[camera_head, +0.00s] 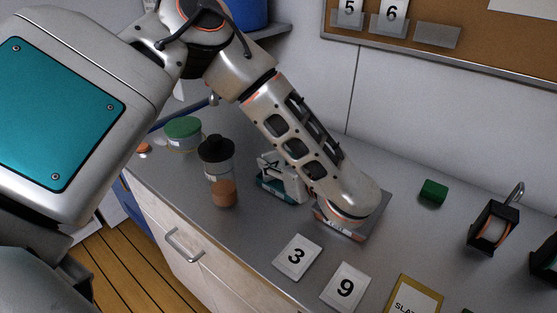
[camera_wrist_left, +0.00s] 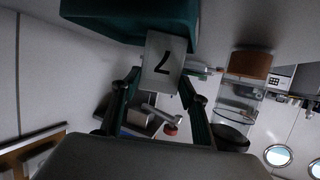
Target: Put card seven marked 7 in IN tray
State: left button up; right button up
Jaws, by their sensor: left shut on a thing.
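The card marked 7 (camera_wrist_left: 166,55) is upside down in the left wrist view, in front of a dark teal block (camera_wrist_left: 100,12). My left gripper (camera_wrist_left: 160,84) is shut on the card's edge. In the head view my left arm hides most of this gripper. It is by a teal holder (camera_head: 275,192), where white shapes show; I cannot tell card from gripper there. I cannot tell whether card and holder touch. A grey tray (camera_head: 372,222) with a front label lies under my arm's bend; the label is unreadable. My right gripper is not in view.
A black-lidded jar (camera_head: 218,172) and green-lidded tub (camera_head: 183,131) stand left. Cards 3 (camera_head: 297,257) and 9 (camera_head: 345,288) lie in front. A green block (camera_head: 433,191) and black dispenser (camera_head: 493,228) stand right. Cards 5 and 6 hang on the board (camera_head: 490,45), beside an empty pocket.

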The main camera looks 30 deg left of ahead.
pick_arm(q)
jog(key=o, duration=0.9)
jog(key=shift+f, duration=0.1)
jog(key=shift+o, duration=0.9)
jog(key=shift+s+d+r, duration=0.15)
jog(key=shift+d+r, duration=0.15)
jog(key=shift+r, duration=0.05)
jog(key=p+v, duration=0.4)
jog(key=v, duration=0.7)
jog(key=shift+d+p, duration=0.15)
jog(key=shift+p, duration=0.2)
jog(key=shift+s+f, duration=0.1)
